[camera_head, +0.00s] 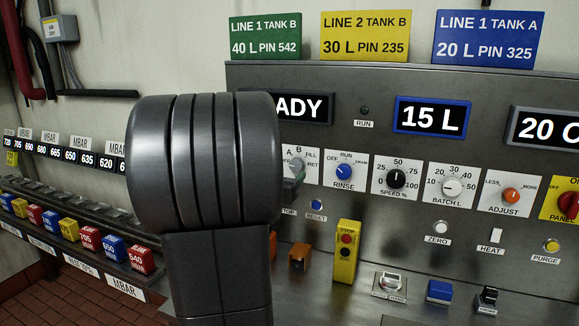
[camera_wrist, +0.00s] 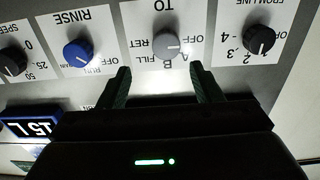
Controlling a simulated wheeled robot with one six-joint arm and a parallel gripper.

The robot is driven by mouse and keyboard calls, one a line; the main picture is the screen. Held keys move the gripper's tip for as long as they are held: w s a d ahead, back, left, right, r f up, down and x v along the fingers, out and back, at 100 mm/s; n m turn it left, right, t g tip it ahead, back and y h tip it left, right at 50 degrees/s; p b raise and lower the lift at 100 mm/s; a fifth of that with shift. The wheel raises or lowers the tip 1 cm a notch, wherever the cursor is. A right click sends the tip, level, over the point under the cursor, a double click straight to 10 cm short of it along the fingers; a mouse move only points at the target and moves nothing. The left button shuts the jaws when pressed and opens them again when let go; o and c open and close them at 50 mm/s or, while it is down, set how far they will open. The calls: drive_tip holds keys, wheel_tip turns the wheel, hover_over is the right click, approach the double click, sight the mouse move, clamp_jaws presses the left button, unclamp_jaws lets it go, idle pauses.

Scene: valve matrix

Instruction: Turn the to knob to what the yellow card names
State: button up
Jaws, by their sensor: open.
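The yellow card (camera_head: 365,36) on top of the panel reads "LINE 2 TANK B", "30 L PIN 235". The grey TO knob (camera_wrist: 170,45) shows upside down in the wrist view, with OFF, A, B, FILL and RET around it. I cannot tell for sure where its pointer stands. In the head view the knob (camera_head: 297,164) is partly hidden by my arm and a finger. My gripper (camera_wrist: 160,70) is open and empty. Its two dark green fingers stand apart, with the knob centred between them just beyond the tips. I see no contact.
The blue RINSE knob (camera_wrist: 77,53) and the black FROM LINE knob (camera_wrist: 262,40) flank the TO knob. A green card (camera_head: 265,37) and a blue card (camera_head: 488,39) stand beside the yellow one. A yellow button box (camera_head: 345,252) stands below on the sloped console.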

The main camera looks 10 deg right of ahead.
sight(295, 165)
drive_tip(key=x, duration=0.8)
drive_tip(key=shift+w+a, duration=0.25)
drive_tip(key=shift+a, duration=0.1)
drive_tip(key=c, duration=1)
